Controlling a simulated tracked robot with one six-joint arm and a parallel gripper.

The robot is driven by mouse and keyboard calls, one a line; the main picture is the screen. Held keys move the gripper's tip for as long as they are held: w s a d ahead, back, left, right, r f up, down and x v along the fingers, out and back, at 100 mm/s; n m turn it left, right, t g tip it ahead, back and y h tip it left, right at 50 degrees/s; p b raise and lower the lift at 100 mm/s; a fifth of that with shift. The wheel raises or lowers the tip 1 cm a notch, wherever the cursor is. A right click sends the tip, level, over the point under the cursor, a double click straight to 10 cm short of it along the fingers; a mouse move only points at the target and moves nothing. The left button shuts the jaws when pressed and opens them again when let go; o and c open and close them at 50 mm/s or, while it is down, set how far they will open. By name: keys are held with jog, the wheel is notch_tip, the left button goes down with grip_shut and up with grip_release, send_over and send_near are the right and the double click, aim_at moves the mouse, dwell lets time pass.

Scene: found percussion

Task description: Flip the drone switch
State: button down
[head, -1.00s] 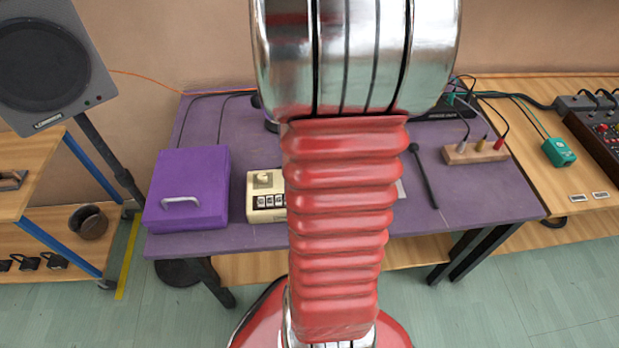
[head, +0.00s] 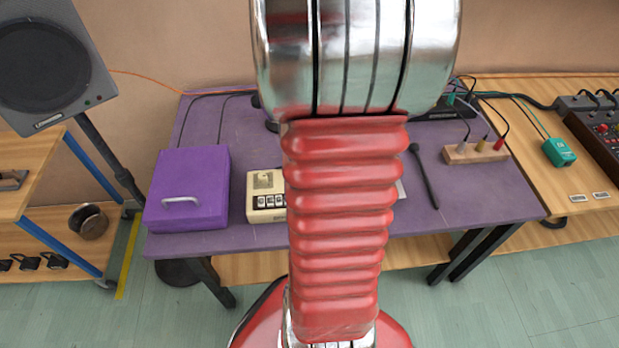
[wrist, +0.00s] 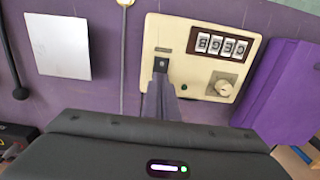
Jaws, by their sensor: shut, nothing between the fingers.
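The drone box is a cream box (head: 265,204) on the purple table, partly hidden by my arm in the head view. In the wrist view the cream box (wrist: 222,47) shows a row of lettered white tiles, a round pale knob (wrist: 222,87) and a small brown label. My gripper (wrist: 161,72) is shut and empty, its narrow fingertips over the box's face on the side away from the knob. A small dark piece, possibly the switch (wrist: 161,64), shows right at the fingertips. I cannot tell whether they touch it or which way it is set.
A purple case (head: 188,190) with a handle stands beside the box. A white sheet (wrist: 57,46) lies on the table (wrist: 112,75). A black mallet-like stick (head: 425,178) and a wooden block with plugs (head: 476,152) lie to the right. A speaker (head: 45,60) stands at the left.

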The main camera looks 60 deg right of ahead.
jog(key=shift+f, duration=0.65)
dwell(0.7)
notch_tip(320, 180, up, 7)
dwell(1.2)
dwell(0.5)
jog(key=shift+s+a+f, duration=0.25)
jog(key=shift+s+a, duration=0.15)
jog(key=shift+a, duration=0.15)
jog(key=w+a+r+n+t, duration=0.1)
jog(key=a+r+n+t, duration=0.1)
jog(key=a, duration=0.7)
jog(key=w+a+r+n+t, duration=0.1)
jog(key=a+r+n, duration=0.3)
jog(key=a, duration=0.6)
jog(key=w+a+r+n+t, duration=0.1)
jog(key=a+r+n+t, duration=0.1)
jog(key=a+r, duration=0.4)
jog(key=a+n, duration=0.1)
jog(key=a, duration=0.3)
jog(key=shift+w+a+r+n+t, duration=0.15)
jog(key=shift+w+n+t, duration=0.15)
jog(key=shift+n, duration=0.1)
